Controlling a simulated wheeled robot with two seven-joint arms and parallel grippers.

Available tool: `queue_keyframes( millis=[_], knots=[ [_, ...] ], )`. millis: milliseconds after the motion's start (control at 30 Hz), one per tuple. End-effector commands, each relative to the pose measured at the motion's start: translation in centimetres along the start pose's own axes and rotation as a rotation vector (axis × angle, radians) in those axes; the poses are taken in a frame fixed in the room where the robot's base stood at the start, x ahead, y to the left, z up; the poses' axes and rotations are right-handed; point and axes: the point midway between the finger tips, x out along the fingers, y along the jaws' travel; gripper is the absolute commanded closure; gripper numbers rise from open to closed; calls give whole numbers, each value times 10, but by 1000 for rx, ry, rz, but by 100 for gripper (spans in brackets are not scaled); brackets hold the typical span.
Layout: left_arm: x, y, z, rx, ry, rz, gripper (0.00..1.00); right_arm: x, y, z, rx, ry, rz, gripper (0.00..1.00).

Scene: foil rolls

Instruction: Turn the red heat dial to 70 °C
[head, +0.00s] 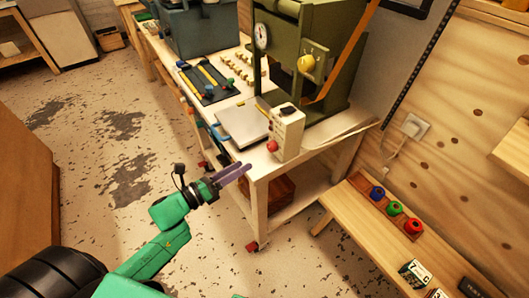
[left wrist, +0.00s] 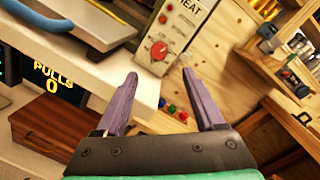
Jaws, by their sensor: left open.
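The red heat dial (head: 272,146) is a round knob low on the front of a cream control box (head: 289,132) at the table's near corner. In the left wrist view the dial (left wrist: 159,50) shows under the word HEAT on the box (left wrist: 180,30). Scale marks surround it, but they are too small to read. My left gripper (head: 243,170) has purple fingers. They are apart and empty, pointing toward the box, short of the dial. In the left wrist view the dial lies between and beyond the fingertips (left wrist: 160,76). My right gripper is not in view.
A green press (head: 305,50) with a gauge stands behind the box. A grey plate (head: 243,122) lies beside it on the cream table. A bench (head: 350,215) with blue, green and red knobs is at the right. A dark PULLS 0 display (left wrist: 52,82) hangs under the table edge.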

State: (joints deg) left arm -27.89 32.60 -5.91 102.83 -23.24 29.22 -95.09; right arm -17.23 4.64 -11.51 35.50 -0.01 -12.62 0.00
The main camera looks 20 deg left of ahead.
Motion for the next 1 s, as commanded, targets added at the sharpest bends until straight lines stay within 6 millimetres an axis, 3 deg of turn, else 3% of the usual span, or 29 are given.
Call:
queue_keyframes(
  millis=[200, 333, 500, 700, 733, 767, 900, 1000],
  knots=[
    [61, -1, 4, -2, -4, 0, 29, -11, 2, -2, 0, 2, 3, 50],
    [88, 0, 3, -3, -4, 1, 29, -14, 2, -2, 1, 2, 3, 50],
    [103, 1, 0, -4, -1, 4, 29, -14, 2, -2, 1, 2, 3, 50],
    [103, 1, 0, -5, 0, 4, 29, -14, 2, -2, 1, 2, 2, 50],
    [103, 1, 0, -5, 0, 4, 33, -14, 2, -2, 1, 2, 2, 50],
    [103, 1, 0, -5, 0, 4, 45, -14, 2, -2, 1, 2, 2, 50],
    [103, 1, 0, -5, -1, 4, 98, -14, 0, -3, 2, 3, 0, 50],
    [103, 1, 0, -5, -1, 4, 100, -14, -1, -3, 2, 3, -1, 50]
  ],
)
